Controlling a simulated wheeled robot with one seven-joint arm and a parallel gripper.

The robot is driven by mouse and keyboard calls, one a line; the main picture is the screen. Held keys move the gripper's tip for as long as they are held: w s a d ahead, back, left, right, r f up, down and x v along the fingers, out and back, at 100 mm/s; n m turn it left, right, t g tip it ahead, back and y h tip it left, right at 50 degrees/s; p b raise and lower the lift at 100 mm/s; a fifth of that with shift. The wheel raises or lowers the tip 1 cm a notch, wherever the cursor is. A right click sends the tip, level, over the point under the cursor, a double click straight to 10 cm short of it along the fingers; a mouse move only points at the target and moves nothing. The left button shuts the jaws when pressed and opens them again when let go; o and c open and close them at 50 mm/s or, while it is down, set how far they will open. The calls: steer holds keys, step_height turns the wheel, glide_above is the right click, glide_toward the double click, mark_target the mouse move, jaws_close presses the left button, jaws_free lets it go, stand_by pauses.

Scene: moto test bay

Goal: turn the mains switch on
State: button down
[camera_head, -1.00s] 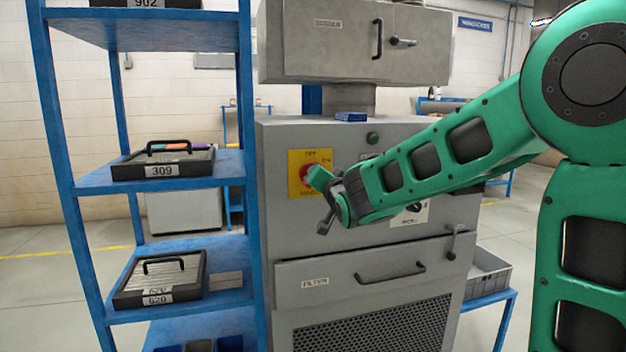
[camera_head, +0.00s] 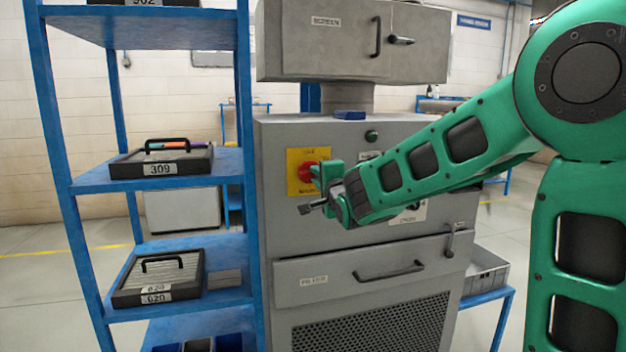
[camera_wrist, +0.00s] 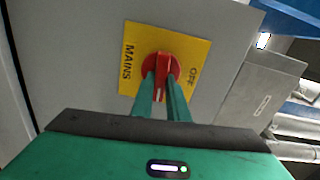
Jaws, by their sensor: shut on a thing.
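The mains switch is a red rotary knob (camera_head: 308,172) on a yellow plate (camera_head: 293,184) on the grey cabinet's front. In the wrist view the red knob (camera_wrist: 164,67) sits on the yellow plate (camera_wrist: 196,52), marked MAINS and OFF. My gripper (camera_wrist: 164,82) has its two green fingers on either side of the knob's raised bar, shut on it. In the head view my gripper (camera_head: 322,174) reaches the knob from the right and covers part of it.
The grey cabinet (camera_head: 285,225) has a green button (camera_head: 372,136) above right and a FILTER drawer (camera_head: 345,276) below with a bar handle. A blue shelf rack (camera_head: 252,120) stands close on the left. A blue object (camera_head: 350,115) lies on top of the cabinet.

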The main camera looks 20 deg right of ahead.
steer(key=shift+d+f+m, duration=0.2)
steer(key=shift+f+m, duration=0.15)
steer(key=shift+m, duration=0.25)
steer(key=c, duration=1.7)
jaws_free()
steer(key=shift+r, duration=0.1)
steer(key=shift+a, duration=0.1)
steer(key=s, duration=1)
steer(key=shift+s, duration=0.35)
